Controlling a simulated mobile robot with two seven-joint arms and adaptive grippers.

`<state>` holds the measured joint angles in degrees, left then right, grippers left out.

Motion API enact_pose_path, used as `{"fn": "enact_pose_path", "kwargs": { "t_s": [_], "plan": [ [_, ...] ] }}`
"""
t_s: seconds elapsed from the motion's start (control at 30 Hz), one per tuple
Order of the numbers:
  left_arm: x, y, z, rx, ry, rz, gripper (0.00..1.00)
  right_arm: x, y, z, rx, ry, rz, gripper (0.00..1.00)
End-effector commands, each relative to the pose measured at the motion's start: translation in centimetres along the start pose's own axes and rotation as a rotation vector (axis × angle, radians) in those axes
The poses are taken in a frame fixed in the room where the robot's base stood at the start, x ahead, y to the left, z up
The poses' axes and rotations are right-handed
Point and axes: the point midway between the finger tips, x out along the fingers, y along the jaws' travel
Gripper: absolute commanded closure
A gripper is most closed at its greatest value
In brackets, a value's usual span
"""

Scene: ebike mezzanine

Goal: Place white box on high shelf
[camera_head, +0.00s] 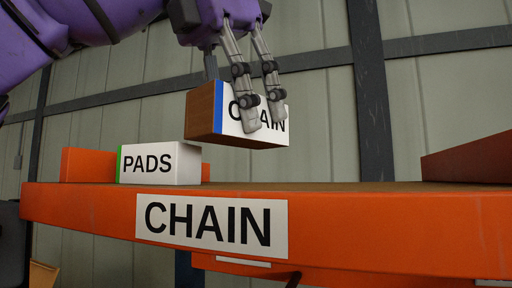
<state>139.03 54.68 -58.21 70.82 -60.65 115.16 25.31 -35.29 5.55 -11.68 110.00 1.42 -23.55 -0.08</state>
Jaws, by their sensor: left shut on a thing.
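My left gripper (262,112) comes in from the top left on its purple arm and is shut on a box. The box (234,118) has a white front lettered CHAIN, a blue stripe and a brown side. It is held above the orange shelf (90,212), apart from it, with a gap under its bottom face. The fingers cover part of the lettering. The shelf carries a white CHAIN label (211,245) on its front edge. My right gripper is not in view.
A white box lettered PADS (160,163), with a green stripe, stands on the shelf at left, next to a low orange upright (88,165). Another orange upright (470,160) is at the right end. The shelf between them looks clear. A panelled wall with dark beams is behind.

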Motion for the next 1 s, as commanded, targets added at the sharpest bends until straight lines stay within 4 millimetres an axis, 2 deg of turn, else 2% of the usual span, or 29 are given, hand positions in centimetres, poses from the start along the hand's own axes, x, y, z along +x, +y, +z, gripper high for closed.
{"fn": "enact_pose_path", "kwargs": {
  "t_s": [0.3,0.5,0.87,0.9,1.0],
  "plan": [
    [2.8,-1.7,0.1,0.001,-0.002,-0.002,0.90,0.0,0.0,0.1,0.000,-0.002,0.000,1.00],
    [5.0,-1.6,-0.9,-0.001,-0.003,-0.001,0.90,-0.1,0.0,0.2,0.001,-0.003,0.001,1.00],
    [5.3,-1.6,-1.1,-0.001,-0.004,0.000,0.90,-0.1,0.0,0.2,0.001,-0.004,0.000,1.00],
    [5.4,-1.6,-1.1,-0.001,-0.003,0.000,0.52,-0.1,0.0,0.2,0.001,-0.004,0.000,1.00],
    [5.4,-1.6,-1.1,-0.001,-0.003,0.000,0.39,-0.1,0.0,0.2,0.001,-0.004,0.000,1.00]
  ]
}}
